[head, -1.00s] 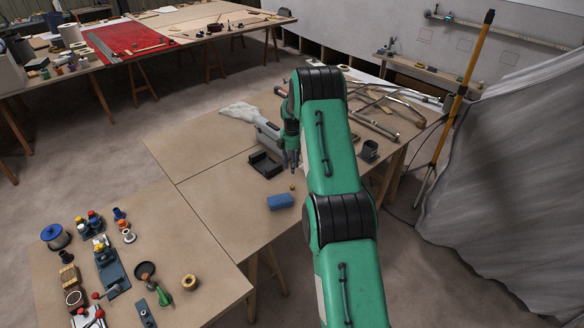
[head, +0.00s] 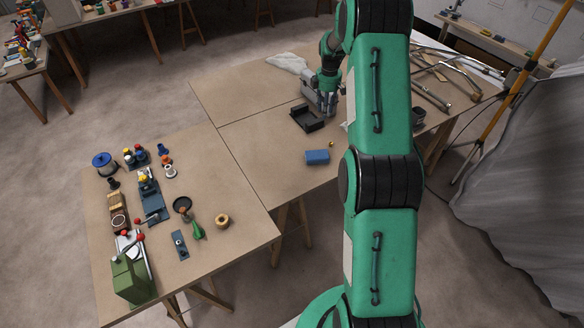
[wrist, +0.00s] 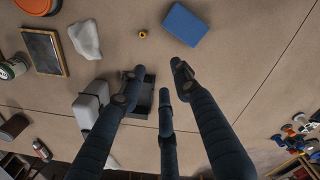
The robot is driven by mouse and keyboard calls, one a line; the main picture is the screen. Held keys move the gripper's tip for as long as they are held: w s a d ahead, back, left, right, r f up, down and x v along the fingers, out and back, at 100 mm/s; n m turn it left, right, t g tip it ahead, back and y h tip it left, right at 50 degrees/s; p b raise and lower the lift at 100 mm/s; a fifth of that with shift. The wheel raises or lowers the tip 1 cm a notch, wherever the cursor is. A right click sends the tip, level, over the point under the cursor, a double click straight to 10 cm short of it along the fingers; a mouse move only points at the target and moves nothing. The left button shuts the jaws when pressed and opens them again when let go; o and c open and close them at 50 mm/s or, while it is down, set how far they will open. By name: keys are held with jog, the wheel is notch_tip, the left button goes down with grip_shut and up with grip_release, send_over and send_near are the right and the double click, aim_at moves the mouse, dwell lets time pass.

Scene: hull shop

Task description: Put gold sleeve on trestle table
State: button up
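The gold sleeve (head: 331,143) is a tiny yellow-gold ring on the tan trestle-table top (head: 260,165), close to a blue block (head: 317,157). In the wrist view the sleeve (wrist: 143,34) lies beyond my fingertips, with a dark hole in it, apart from the blue block (wrist: 185,25). My gripper (head: 328,108) hangs over the table beside a black open tray, farther back than the sleeve. In the wrist view its three dark fingers (wrist: 158,75) are spread and nothing is between them. The fingers partly hide the black tray (wrist: 142,98).
The black tray (head: 307,117), a grey box (wrist: 92,100) and a white cloth (head: 288,62) are near my gripper. A front-left table (head: 240,250) holds many tools and a green machine (head: 132,277). Bent tubes (head: 430,80) lie at the right. Bare tabletop surrounds the sleeve.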

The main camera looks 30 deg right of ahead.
jog(key=s+a+r+m+t, duration=0.1)
jog(key=s+a+r, duration=0.2)
jog(key=a+r, duration=0.6)
jog(key=s+a+r+m, duration=0.2)
jog(key=a+r, duration=0.4)
jog(key=r, duration=0.4)
jog(key=s+a+r+m+t, duration=0.1)
jog(key=s+a+r+m, duration=0.1)
jog(key=s+a+r, duration=0.9)
jog(key=s+a+r+m+t, duration=0.1)
jog(key=s+a+r, duration=0.1)
jog(key=s+a, duration=0.45)
jog(key=s+a+r+m+t, duration=0.1)
jog(key=s+a+r, duration=0.2)
jog(key=s+a, duration=0.35)
jog(key=s+a+f+m, duration=0.1)
jog(key=s+a, duration=0.1)
jog(key=s, duration=0.6)
jog(key=s+a+f+m+t, duration=0.1)
jog(key=s+a+f+m, duration=0.1)
jog(key=s, duration=0.6)
jog(key=shift+a, duration=0.4)
notch_tip(320, 180, down, 5)
jog(key=b, duration=0.4)
jog(key=shift+r+b, duration=0.2)
jog(key=shift+b, duration=0.15)
